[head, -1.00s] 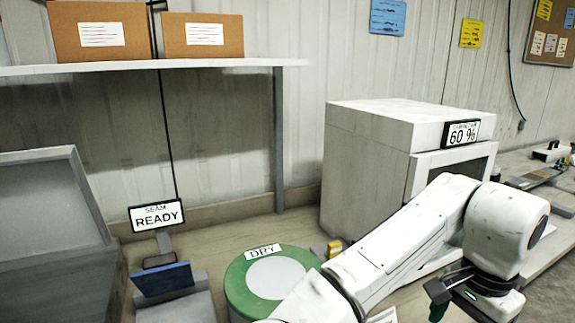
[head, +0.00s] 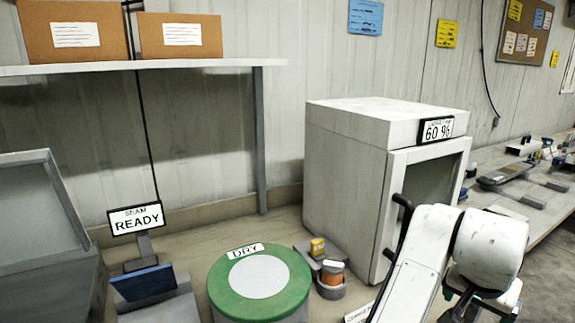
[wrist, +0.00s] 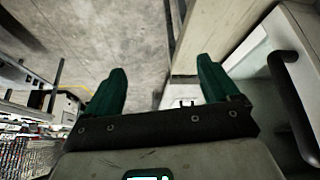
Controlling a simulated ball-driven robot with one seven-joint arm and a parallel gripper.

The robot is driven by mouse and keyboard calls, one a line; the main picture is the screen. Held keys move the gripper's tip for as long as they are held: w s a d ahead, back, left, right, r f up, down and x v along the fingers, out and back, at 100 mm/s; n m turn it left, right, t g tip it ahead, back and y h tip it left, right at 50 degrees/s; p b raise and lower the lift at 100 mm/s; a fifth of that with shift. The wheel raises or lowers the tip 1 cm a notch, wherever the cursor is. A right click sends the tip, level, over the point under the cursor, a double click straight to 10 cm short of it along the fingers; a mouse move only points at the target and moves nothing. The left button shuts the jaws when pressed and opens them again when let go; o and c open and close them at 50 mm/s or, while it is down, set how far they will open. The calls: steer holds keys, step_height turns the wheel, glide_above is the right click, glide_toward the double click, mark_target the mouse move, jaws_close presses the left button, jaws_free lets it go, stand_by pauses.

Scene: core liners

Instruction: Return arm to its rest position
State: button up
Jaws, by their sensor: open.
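My gripper (wrist: 160,85) shows in the wrist view with its two dark green fingers spread apart and nothing between them. It points over the grey floor, beside the wooden bench edge. In the head view my white arm is folded at the lower right, in front of the white cabinet (head: 345,185). Part of the gripper is hidden behind my arm there, at the bottom edge of the picture.
The cabinet's dark handle (wrist: 290,105) is close on the right in the wrist view. A green-rimmed DRY drum (head: 225,300), a small holder with an orange-brown spool (head: 332,273) and a READY sign (head: 136,218) stand on the bench. Tools (head: 515,178) lie at right.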

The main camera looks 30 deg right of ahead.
steer(key=s+a+f+n+t, duration=0.15)
steer(key=a+f+n, duration=0.35)
steer(key=f+n, duration=0.6)
steer(key=s+a+f+n+g+y, duration=0.2)
steer(key=s+a+f+y, duration=0.3)
steer(key=s+a+f, duration=0.7)
steer(key=a+f+n, duration=0.1)
steer(key=a+f, duration=0.2)
steer(key=shift+a+f, duration=0.4)
stand_by(0.3)
